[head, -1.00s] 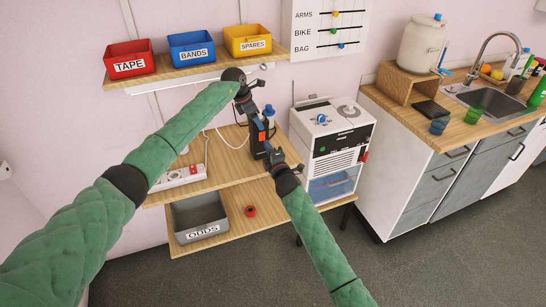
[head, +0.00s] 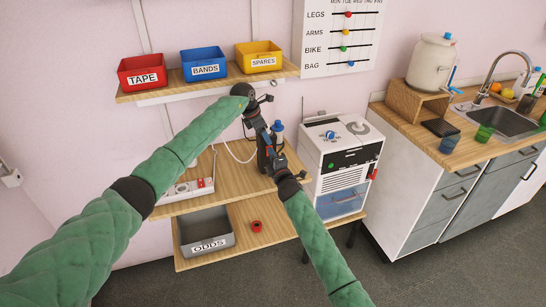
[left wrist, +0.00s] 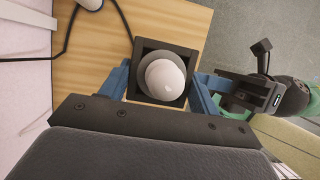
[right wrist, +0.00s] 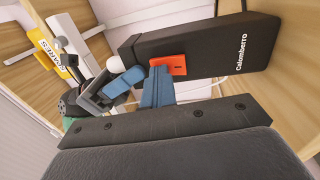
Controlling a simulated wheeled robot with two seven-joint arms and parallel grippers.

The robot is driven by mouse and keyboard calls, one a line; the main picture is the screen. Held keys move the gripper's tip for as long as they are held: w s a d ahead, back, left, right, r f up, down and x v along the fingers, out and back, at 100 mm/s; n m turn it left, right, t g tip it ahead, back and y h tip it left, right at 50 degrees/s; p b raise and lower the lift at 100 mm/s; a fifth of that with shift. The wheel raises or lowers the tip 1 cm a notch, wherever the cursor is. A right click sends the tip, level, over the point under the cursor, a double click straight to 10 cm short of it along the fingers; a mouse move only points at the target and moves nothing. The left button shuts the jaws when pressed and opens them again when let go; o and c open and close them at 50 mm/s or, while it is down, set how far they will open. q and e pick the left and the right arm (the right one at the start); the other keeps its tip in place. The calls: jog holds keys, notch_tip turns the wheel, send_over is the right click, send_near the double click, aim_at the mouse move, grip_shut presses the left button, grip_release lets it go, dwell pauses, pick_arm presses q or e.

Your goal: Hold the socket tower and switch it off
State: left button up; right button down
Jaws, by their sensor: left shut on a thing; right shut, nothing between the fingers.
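The socket tower (head: 263,160) is a slim black block standing on the wooden shelf. In the left wrist view, its square top with a white dome (left wrist: 165,80) sits between the blue fingers of my left gripper (left wrist: 168,88), which is shut on it from above. In the right wrist view, the tower (right wrist: 205,48) shows a "Calomberro" label and an orange-red switch (right wrist: 168,64). My right gripper (right wrist: 157,88) is shut and empty, its blue fingertips at the lower edge of the switch. Contact with the switch is hard to confirm.
A white power strip (head: 188,190) lies left on the shelf, with a white cable behind. A white appliance (head: 340,155) stands close on the right. A grey ODDS bin (head: 205,232) and a small red object (head: 256,226) are on the lower shelf.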

pick_arm(q)
jog(key=shift+s+d+f, duration=0.15)
jog(key=shift+s+d, duration=0.15)
jog(key=shift+d, duration=0.05)
pick_arm(e)
jog(key=shift+w+d+r, duration=0.1)
jog(key=shift+d+r, duration=0.05)
jog(key=shift+r, duration=0.05)
pick_arm(q)
jog(key=shift+a, duration=0.15)
pick_arm(e)
jog(key=r+v, duration=0.2)
jog(key=v, duration=1.1)
jog(key=shift+s+r, duration=0.3)
jog(key=shift+s, duration=0.25)
pick_arm(q)
jog(key=o, duration=1.8)
jog(key=shift+w, duration=0.1)
